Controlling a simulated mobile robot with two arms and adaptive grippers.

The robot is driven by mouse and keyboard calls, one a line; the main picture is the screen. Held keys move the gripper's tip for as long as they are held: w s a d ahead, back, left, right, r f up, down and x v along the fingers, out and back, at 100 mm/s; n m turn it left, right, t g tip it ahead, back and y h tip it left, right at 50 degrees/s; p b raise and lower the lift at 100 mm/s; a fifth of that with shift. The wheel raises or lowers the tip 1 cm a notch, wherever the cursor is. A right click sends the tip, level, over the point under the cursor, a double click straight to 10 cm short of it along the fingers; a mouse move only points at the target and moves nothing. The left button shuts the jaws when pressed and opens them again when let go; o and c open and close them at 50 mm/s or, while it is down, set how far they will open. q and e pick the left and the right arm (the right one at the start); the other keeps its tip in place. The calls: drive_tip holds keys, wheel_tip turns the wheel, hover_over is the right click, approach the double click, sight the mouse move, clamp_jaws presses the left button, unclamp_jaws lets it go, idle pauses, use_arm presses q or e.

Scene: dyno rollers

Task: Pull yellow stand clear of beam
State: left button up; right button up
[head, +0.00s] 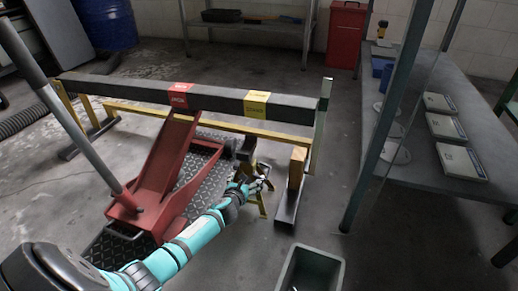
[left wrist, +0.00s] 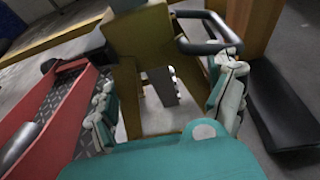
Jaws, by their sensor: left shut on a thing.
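The yellow stand (head: 263,204) has splayed legs and a dark top, and stands on the floor below the beam, right of the red jack. The black beam (head: 222,98) runs across the head view with a red and a yellow label. My left gripper (head: 262,180) is at the stand and shut on it, hiding part of it. In the left wrist view, the stand's yellow body (left wrist: 150,45) lies between the fingers, with a dark curved handle (left wrist: 208,46) by the right finger. I cannot tell whether the stand's top touches the beam. My right gripper is not in view.
A red floor jack (head: 165,165) with a long handle stands left of the stand. A wooden block (head: 297,167) stands close on the right by the beam's end support. A grey bin (head: 311,270) is at the front. A workbench (head: 418,165) stands at the right.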

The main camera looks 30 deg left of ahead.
use_arm(q)
drive_tip(key=shift+s+d+f, duration=0.1)
drive_tip(key=shift+s+f, duration=0.25)
drive_tip(key=shift+f, duration=0.1)
drive_tip(key=s+d+p, duration=0.2)
drive_tip(key=s, duration=0.8)
drive_tip(key=shift+s+d+p, duration=0.25)
drive_tip(key=shift+d+p, duration=0.1)
drive_tip(key=shift+s, duration=0.1)
drive_tip(key=shift+s+d, duration=0.25)
drive_tip(key=shift+s, duration=0.7)
drive_tip(key=shift+s+d, duration=0.3)
drive_tip(key=shift+s, duration=0.65)
drive_tip(key=shift+s+d, duration=0.25)
drive_tip(key=shift+s, duration=0.7)
drive_tip(key=o, duration=1.4)
drive_tip(key=shift+o, duration=0.2)
drive_tip(key=shift+a+r, duration=0.1)
drive_tip(key=shift+r, duration=0.05)
